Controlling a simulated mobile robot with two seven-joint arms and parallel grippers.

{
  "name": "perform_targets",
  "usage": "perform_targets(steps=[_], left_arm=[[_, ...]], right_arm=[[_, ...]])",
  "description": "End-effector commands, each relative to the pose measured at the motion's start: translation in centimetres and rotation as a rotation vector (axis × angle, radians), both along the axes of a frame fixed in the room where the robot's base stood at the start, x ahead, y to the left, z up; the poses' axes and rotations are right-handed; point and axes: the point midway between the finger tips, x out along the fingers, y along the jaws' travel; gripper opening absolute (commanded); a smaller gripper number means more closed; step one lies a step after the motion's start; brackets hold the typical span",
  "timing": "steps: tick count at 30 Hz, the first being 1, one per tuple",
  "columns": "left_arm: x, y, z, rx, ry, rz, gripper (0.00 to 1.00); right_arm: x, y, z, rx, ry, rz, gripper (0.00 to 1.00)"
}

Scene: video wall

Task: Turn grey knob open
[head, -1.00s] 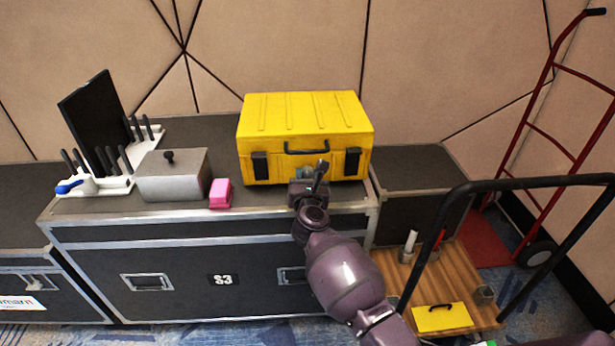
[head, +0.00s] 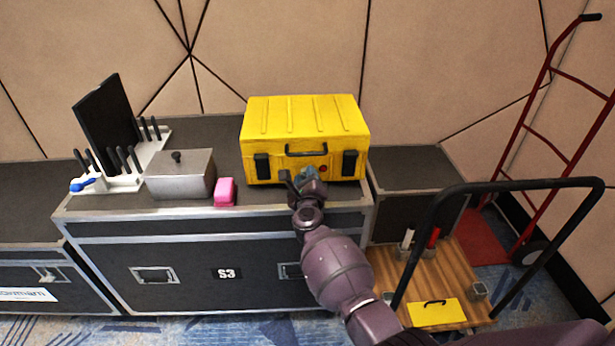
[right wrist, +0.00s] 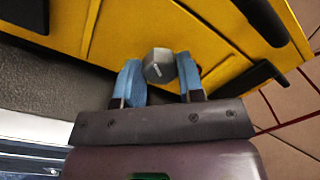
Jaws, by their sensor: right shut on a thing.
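The grey knob (right wrist: 158,68) is on the front of the yellow case (head: 305,125). In the right wrist view it sits between the two blue fingers of my right gripper (right wrist: 159,80), which is shut on it. A short light mark shows on the knob's face. In the head view my right gripper (head: 305,180) is at the lower front of the case, turned over to one side, and covers the knob. A small red spot (head: 323,168) shows on the case front just right of the gripper. My left gripper is not in view.
The case stands on a black flight case (head: 190,262). To its left are a pink block (head: 225,192), a grey lidded box (head: 181,178) and a white rack (head: 120,182) with dark-handled tools. A wooden cart (head: 455,262) and red hand truck (head: 550,125) stand right.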

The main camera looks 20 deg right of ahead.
Motion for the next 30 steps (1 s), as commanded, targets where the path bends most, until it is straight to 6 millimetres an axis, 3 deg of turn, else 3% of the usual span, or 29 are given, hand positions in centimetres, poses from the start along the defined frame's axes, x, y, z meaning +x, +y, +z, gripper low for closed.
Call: perform_targets(steps=[15, 30], left_arm=[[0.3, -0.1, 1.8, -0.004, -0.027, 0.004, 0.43], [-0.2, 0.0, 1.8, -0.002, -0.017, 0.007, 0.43]], right_arm=[[0.0, 0.0, 0.0, -0.439, 0.127, 0.000, 0.12], [-0.1, -0.1, -0.2, -0.637, 0.186, 0.000, 0.12]])
